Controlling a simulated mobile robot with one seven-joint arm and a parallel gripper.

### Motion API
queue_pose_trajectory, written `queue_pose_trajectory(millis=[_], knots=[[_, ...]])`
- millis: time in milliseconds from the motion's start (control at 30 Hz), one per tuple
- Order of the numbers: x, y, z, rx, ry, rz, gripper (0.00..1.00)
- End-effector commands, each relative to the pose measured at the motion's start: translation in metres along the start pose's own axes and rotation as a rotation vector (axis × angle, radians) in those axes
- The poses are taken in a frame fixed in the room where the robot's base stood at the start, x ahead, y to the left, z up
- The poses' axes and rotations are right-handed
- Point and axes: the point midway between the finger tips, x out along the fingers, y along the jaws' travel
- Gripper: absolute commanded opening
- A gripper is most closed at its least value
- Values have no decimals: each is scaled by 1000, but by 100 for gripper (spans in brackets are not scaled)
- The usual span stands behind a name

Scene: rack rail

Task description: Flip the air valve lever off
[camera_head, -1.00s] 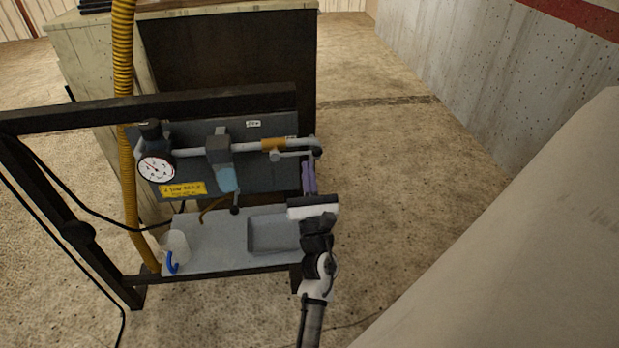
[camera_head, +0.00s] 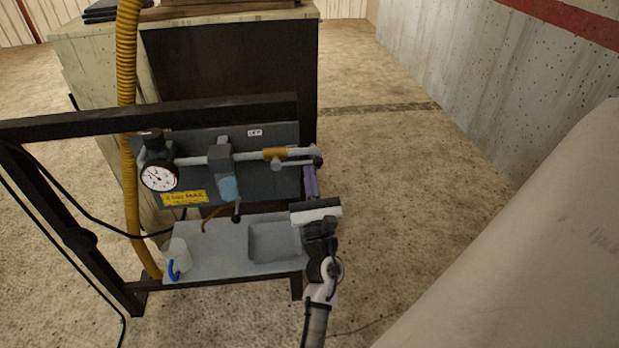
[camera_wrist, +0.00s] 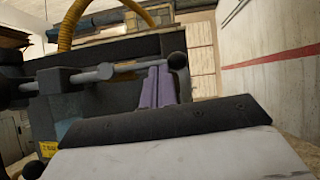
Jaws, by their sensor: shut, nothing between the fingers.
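The air valve is an orange-brass body (camera_head: 275,154) on the grey pipe at the panel's upper right. Its grey lever (camera_head: 296,163) runs rightward, roughly along the pipe, to a dark round knob (camera_head: 317,161). In the wrist view the lever (camera_wrist: 122,69) and its knob (camera_wrist: 177,61) show beyond the hand. My gripper (camera_head: 309,170) has purple fingers, shut and empty, pointing up just below the knob end. In the wrist view the fingers (camera_wrist: 157,70) stand side by side, just left of the knob. I cannot tell whether they touch the lever.
A pressure gauge (camera_head: 160,177) and a filter with a blue bowl (camera_head: 229,188) are on the panel's left and middle. A shelf (camera_head: 210,262) below carries a white mug (camera_head: 179,254) and a grey tray (camera_head: 276,258).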

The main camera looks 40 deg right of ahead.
Motion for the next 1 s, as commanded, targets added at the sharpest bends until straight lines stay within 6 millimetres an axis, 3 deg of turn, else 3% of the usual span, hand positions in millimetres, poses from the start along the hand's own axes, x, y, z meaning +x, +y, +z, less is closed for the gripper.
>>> queue_pose_trajectory(millis=[467, 1000], knots=[[6, -3, 9, -102, -1, 70, 0], [25, -5, 38, -498, -4, 331, 0]])
